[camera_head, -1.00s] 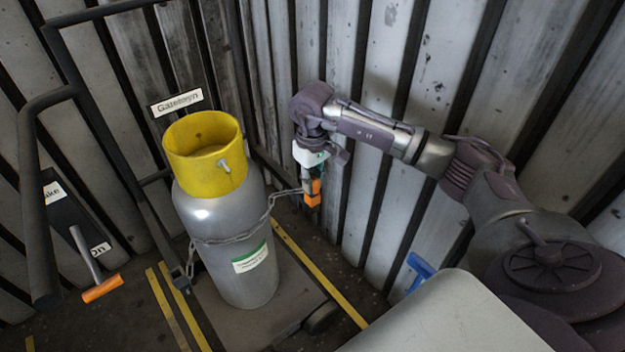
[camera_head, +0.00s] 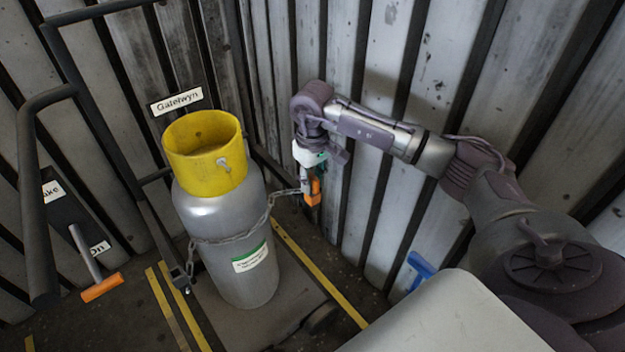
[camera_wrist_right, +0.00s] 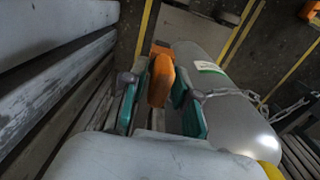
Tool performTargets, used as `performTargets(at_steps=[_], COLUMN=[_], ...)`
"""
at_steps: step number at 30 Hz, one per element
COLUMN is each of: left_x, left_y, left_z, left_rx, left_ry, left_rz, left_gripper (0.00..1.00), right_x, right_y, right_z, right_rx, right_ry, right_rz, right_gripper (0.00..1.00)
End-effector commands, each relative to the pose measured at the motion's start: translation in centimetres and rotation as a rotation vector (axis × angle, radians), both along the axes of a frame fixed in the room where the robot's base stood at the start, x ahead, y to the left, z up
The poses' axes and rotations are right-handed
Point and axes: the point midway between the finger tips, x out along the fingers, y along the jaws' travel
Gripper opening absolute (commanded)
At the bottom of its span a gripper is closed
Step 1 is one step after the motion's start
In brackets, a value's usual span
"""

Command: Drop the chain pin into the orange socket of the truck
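My right gripper (camera_head: 310,178) points down beside the gas cylinder, close to the wall. In the right wrist view its teal fingers (camera_wrist_right: 160,88) stand close on both sides of an orange grip (camera_wrist_right: 161,82), which I take for the chain pin. The chain (camera_head: 268,207) wraps the grey cylinder (camera_head: 222,225) and rises to the gripper; it also reaches the right finger in the wrist view (camera_wrist_right: 225,93). A second orange piece (camera_wrist_right: 160,48), possibly the socket, shows just beyond the fingertips. The pin's shaft and the socket opening are hidden. My left gripper is not in view.
The cylinder has a yellow collar (camera_head: 205,150) and stands on a truck with dark tube rails (camera_head: 32,200). An orange-ended lever (camera_head: 102,288) is at left, a blue handle (camera_head: 421,265) at right. The corrugated wall (camera_head: 390,60) is close behind my right arm.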

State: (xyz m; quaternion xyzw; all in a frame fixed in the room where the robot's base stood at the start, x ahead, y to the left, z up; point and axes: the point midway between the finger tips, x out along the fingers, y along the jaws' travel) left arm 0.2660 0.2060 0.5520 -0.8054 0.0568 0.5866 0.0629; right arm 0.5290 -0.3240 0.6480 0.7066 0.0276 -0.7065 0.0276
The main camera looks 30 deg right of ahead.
Motion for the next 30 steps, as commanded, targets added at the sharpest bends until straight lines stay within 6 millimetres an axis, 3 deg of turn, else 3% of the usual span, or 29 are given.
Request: performTargets(at_steps=[2, 14, 30], left_x=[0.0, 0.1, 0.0], left_y=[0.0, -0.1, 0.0], left_z=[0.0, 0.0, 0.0], left_rx=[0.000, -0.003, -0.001], left_ry=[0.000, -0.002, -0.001], left_rz=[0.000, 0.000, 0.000], left_gripper=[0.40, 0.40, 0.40], right_x=[0.0, 0.1, 0.1], right_y=[0.0, 0.0, 0.0], right_z=[0.0, 0.9, 10.8], right_rx=[0.000, 0.001, 0.000], right_ry=[0.000, -0.003, -0.002], right_rz=[0.000, 0.001, 0.000], right_gripper=[0.47, 0.47, 0.47])
